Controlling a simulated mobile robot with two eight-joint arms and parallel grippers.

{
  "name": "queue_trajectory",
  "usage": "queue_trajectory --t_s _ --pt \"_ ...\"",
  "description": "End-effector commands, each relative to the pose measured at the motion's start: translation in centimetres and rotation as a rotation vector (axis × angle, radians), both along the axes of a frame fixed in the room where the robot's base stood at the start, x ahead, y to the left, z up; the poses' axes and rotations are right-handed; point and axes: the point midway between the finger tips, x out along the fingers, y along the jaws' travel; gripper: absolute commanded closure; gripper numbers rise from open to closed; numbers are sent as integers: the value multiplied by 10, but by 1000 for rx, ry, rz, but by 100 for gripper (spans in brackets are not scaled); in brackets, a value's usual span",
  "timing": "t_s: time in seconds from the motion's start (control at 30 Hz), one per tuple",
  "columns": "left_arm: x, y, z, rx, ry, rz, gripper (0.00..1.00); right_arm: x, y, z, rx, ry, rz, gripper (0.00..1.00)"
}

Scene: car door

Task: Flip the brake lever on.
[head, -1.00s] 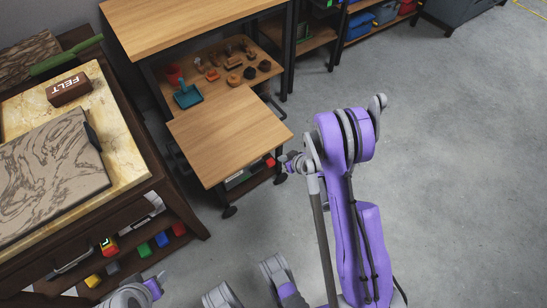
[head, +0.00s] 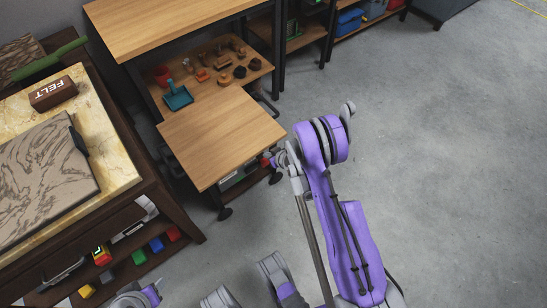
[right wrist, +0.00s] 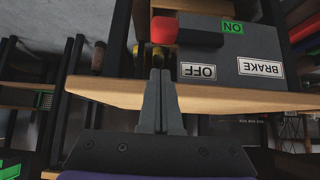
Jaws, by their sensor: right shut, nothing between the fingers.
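The brake box (right wrist: 245,55) is grey and shows upside down in the right wrist view, with OFF, green ON and BRAKE labels. Its lever is a black bar (right wrist: 200,32) with a red knob (right wrist: 164,30), level with the ON label's side of the box. My right gripper (right wrist: 160,73) is shut and empty, its fingertips just below the knob in the picture, apart from it. In the head view the right gripper (head: 272,161) is small beside the cart's right edge. My left arm's end shows only at the bottom edge; its fingers cannot be made out.
The wooden cart top (head: 222,136) is bare and close to my right gripper; its edge (right wrist: 100,93) crosses the wrist view. A workbench (head: 120,160) with a felt block (head: 53,93) stands left. The concrete floor (head: 440,170) on the right is clear.

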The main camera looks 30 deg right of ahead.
Motion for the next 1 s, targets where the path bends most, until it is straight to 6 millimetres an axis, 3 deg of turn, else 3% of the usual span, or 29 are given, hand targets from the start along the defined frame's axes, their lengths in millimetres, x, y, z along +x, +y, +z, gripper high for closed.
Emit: queue_trajectory --t_s 0.07,0.3,1.0 --pt "1 0 -6 0 2 0 50 10 1 -14 -1 1 1 100" --pt "2 0 -14 0 4 0 50 8 1 -42 -1 0 -1 100" --pt "2 0 -16 0 4 0 50 7 -8 -49 18 1 -3 100"
